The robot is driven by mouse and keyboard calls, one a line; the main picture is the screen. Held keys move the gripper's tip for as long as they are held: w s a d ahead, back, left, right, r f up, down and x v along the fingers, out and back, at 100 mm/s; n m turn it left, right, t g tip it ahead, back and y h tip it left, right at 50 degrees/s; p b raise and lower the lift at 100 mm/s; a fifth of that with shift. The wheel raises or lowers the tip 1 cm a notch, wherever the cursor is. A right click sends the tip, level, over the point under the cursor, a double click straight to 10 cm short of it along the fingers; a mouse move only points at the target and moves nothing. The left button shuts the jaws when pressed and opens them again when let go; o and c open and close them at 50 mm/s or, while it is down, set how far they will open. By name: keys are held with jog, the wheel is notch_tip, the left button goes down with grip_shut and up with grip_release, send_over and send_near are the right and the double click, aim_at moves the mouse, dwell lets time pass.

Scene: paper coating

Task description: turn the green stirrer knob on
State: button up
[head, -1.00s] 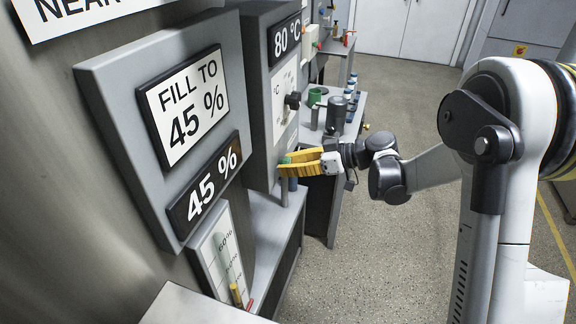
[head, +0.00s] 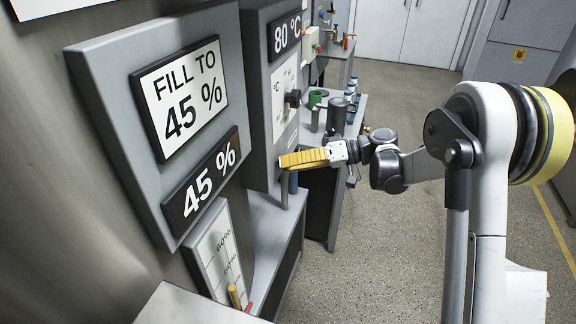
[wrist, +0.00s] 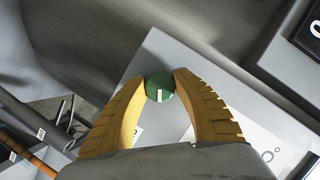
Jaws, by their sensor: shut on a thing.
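The green stirrer knob (wrist: 159,88) is a round green disc with a short white mark, seen in the wrist view on a grey panel (wrist: 150,55). My gripper (wrist: 160,85) has its yellow fingers closed on the knob from both sides. In the head view my gripper (head: 283,162) is at the lower part of the grey cabinet below the 80 °C display. There the fingers hide the knob.
The nearer panel with the 45 % display (head: 201,186) stands to the left. A bench behind holds a green cup (head: 315,98) and a dark cylinder (head: 336,115). Open floor lies to the right.

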dwell(0.4)
jog(key=o, duration=1.2)
jog(key=shift+a, duration=0.1)
jog(key=v, duration=1.2)
